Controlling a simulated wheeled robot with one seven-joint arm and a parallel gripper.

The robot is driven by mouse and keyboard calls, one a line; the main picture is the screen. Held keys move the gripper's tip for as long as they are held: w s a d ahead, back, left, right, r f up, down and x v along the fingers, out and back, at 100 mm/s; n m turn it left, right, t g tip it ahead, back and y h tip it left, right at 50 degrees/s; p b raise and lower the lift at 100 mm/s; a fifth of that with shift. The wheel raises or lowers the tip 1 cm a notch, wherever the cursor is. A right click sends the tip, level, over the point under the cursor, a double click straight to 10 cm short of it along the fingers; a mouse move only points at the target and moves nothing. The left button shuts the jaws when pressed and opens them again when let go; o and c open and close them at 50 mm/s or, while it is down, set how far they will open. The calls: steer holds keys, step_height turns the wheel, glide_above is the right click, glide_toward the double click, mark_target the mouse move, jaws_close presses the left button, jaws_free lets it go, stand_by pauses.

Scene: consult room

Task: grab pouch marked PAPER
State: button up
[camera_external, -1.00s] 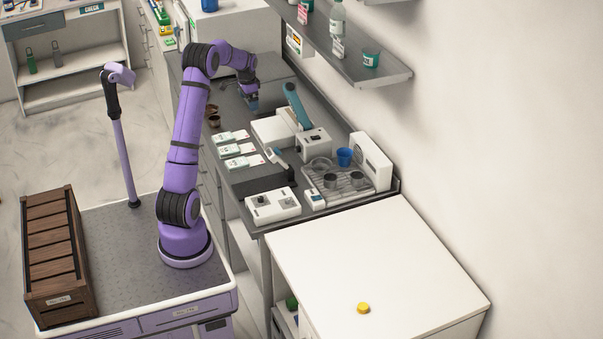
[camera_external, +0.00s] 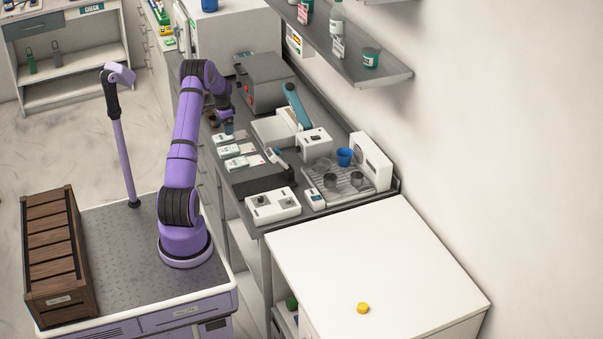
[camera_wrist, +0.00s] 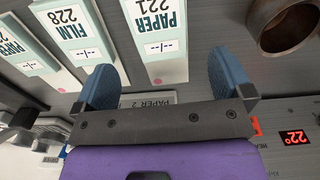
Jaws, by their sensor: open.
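A white and pale green pouch marked PAPER 221 (camera_wrist: 160,50) lies flat on the grey counter in the wrist view, its print upside down. A pouch marked FILM 228 (camera_wrist: 72,40) lies beside it, and another pouch marked PAPER (camera_wrist: 15,48), its number partly cut off, lies at the far left. In the external view the pouches form a row, with the nearest pouch (camera_external: 242,162) toward the black box. My gripper (camera_wrist: 166,78) is open and empty, its blue fingertips on either side of the near end of PAPER 221. The gripper (camera_external: 228,128) hangs over the far end of the row.
A brown round cup (camera_wrist: 285,25) stands right of the pouches in the wrist view. A device with a red 22° display (camera_wrist: 293,137) is at the lower right. A black box (camera_external: 262,181) and a white sealer-like device (camera_external: 275,129) flank the row.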

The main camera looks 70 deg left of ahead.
steer(key=shift+s+f, duration=0.15)
steer(key=shift+f, duration=2.55)
steer(key=c, duration=1)
